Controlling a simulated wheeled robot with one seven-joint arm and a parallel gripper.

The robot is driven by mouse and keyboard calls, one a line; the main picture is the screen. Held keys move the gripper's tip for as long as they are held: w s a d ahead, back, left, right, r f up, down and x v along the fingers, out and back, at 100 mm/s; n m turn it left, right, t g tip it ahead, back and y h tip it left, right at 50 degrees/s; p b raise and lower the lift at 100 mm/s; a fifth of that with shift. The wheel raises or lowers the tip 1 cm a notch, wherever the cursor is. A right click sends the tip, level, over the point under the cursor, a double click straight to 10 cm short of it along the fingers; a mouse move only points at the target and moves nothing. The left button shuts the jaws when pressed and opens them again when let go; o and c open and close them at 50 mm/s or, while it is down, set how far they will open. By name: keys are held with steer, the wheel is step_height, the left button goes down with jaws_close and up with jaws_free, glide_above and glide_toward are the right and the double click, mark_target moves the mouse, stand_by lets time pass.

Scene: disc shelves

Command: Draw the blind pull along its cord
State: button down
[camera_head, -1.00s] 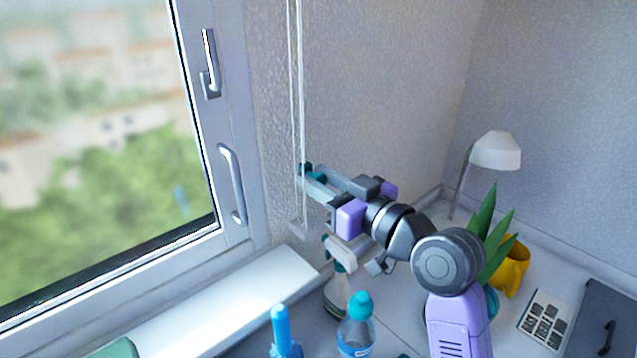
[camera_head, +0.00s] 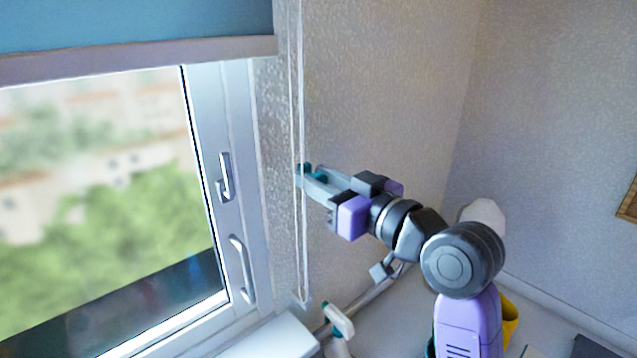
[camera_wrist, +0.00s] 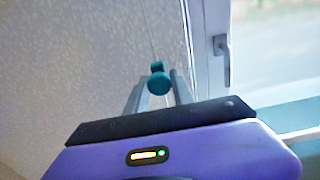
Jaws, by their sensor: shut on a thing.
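The blind pull is a small teal piece on the cord (camera_head: 302,90) beside the window frame. It shows clearly in the wrist view as a teal pull (camera_wrist: 159,80) between my fingertips. My gripper (camera_head: 306,174) is shut on the pull, coming in from the right. The cord runs up from the pull and hangs as a loop below my gripper, close to the textured wall. The blue blind (camera_head: 130,25) with its pale bottom bar covers the top of the window in the head view.
The window frame with two handles (camera_head: 242,270) stands left of my gripper. A spray bottle (camera_head: 338,322) is below, beside the white sill (camera_head: 270,338). A lamp (camera_head: 483,212) and a yellow pot (camera_head: 510,318) are partly behind my arm.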

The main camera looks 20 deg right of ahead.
steer(key=c, duration=1.1)
jaws_free()
steer(key=b+v, duration=0.2)
steer(key=v, duration=0.6)
steer(key=shift+r, duration=0.1)
